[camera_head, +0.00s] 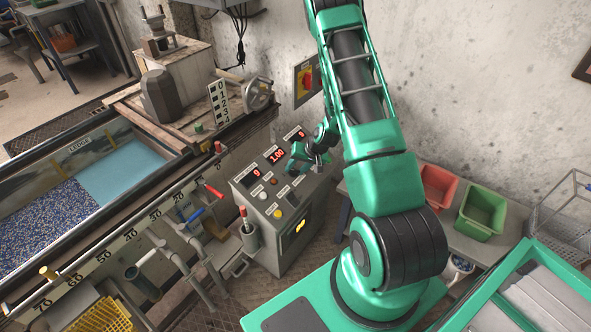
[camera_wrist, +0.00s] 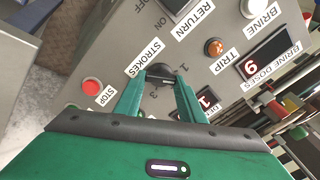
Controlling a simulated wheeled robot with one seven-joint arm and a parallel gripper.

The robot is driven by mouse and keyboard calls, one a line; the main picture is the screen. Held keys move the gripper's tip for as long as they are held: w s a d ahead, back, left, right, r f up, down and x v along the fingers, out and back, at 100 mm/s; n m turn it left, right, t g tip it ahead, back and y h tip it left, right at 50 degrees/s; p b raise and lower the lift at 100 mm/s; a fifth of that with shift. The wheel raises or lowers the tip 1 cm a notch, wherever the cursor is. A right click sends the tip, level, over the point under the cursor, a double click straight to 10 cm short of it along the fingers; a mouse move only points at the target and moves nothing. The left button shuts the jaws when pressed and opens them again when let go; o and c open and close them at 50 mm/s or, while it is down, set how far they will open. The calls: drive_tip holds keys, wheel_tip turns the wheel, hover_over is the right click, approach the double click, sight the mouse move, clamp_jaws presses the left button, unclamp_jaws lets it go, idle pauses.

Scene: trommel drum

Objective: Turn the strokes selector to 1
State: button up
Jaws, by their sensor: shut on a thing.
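The strokes selector (camera_wrist: 160,72) is a dark round knob on the grey control panel (camera_wrist: 215,80), beside the STROKES label (camera_wrist: 146,57) in the wrist view. The printed numbers 1 and 3 show near it. My gripper (camera_wrist: 159,78) has its two green fingers on either side of the knob and is shut on it. Which number the knob points at cannot be made out. In the head view my gripper (camera_head: 318,158) is at the right part of the console top (camera_head: 270,190), and the arm's end hides the knob there.
Close to the selector are a red STOP button (camera_wrist: 92,86), an orange TRIP button (camera_wrist: 214,47) and lit red displays (camera_head: 276,155). A red-handled lever (camera_head: 246,225) stands at the console's left. Red and green bins (camera_head: 483,212) sit on a bench at the right.

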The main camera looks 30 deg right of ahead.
drive_tip(key=shift+w+a+n, duration=0.1)
drive_tip(key=shift+n, duration=2.2)
drive_tip(key=o, duration=1)
drive_tip(key=shift+o, duration=0.2)
drive_tip(key=v, duration=1)
drive_tip(key=shift+r, duration=0.35)
